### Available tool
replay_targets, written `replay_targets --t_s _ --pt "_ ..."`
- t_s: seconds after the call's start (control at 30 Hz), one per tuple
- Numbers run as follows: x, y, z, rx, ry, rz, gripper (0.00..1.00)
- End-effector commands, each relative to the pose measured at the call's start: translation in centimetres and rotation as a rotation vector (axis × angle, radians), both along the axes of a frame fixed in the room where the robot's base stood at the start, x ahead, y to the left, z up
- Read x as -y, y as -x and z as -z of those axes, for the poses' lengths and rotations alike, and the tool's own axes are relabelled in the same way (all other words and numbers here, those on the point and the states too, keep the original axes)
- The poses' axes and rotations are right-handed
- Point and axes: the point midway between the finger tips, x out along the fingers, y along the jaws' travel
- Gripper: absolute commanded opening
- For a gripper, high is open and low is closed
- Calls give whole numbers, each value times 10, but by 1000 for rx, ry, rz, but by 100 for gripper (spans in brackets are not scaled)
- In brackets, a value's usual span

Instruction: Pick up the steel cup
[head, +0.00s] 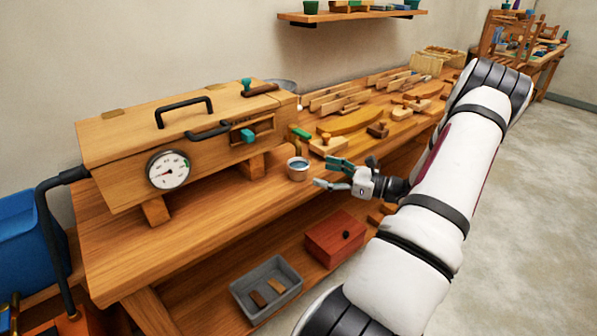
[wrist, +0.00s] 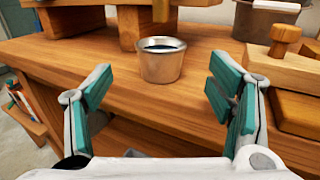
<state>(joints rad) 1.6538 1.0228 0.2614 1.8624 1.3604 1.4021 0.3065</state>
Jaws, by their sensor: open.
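The steel cup (head: 298,170) stands upright on the wooden workbench (head: 215,211), near its front edge and just right of the wooden box with the gauge. In the wrist view the cup (wrist: 161,62) is ahead, between the lines of my two fingers and beyond their tips. It has a dark opening, perhaps with something inside; I cannot tell what. My gripper (head: 328,173) is open and empty, to the right of the cup in the head view. Its teal finger pads also show in the wrist view (wrist: 162,90), spread wide, not touching the cup.
The wooden box (head: 120,150) with a gauge (head: 168,171) and black handles stands left of the cup. Wooden blocks and planks (head: 350,121) lie to the right. A grey tray (head: 265,289) and a red box (head: 334,238) sit on the lower shelf. The bench front is bare.

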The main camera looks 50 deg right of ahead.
Motion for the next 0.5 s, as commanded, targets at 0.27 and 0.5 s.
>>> replay_targets --t_s 0.27,0.5 --pt "-8 -33 0 0 -1 -2 75" --pt "-10 -48 -1 1 -1 -3 75"
